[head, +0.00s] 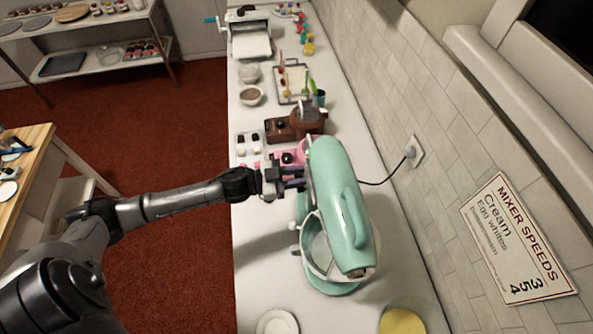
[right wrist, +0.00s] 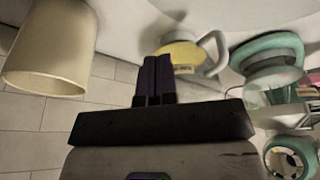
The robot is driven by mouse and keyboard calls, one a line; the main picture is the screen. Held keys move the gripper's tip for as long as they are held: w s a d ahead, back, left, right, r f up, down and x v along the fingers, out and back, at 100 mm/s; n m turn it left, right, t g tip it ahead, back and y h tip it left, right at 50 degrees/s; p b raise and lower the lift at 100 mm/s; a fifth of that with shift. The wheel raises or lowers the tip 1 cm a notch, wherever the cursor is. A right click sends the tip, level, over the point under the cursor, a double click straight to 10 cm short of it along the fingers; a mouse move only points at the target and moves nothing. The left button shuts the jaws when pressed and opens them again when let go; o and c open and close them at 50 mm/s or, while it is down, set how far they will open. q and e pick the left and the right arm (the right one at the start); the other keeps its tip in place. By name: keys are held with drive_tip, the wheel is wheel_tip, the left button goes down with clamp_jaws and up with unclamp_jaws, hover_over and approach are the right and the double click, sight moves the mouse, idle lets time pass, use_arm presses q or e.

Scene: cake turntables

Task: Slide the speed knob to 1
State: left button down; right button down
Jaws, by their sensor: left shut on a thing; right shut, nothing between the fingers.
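The mint-green stand mixer (head: 338,195) stands on the white counter with its bowl (head: 318,255) under the head. My right gripper (right wrist: 156,78) is shut and empty in the right wrist view, apart from the mixer (right wrist: 268,58), part of which shows at the right there.
A wall sign (head: 518,238) lists mixer speeds. A power cord runs from the mixer to a wall outlet (head: 414,151). A brown machine (head: 296,122) and a pink item stand behind the mixer. A yellow-filled bowl (head: 403,320) and a white dish (head: 277,323) are at the front.

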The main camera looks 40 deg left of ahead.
use_arm(q)
drive_tip(key=c, duration=0.9)
unclamp_jaws()
drive_tip(key=shift+c, duration=0.2)
drive_tip(key=shift+a, duration=0.1)
drive_tip(key=b+v, duration=0.2)
drive_tip(key=v, duration=1.1)
drive_tip(key=shift+s+a, duration=0.2)
drive_tip(key=shift+s, duration=0.05)
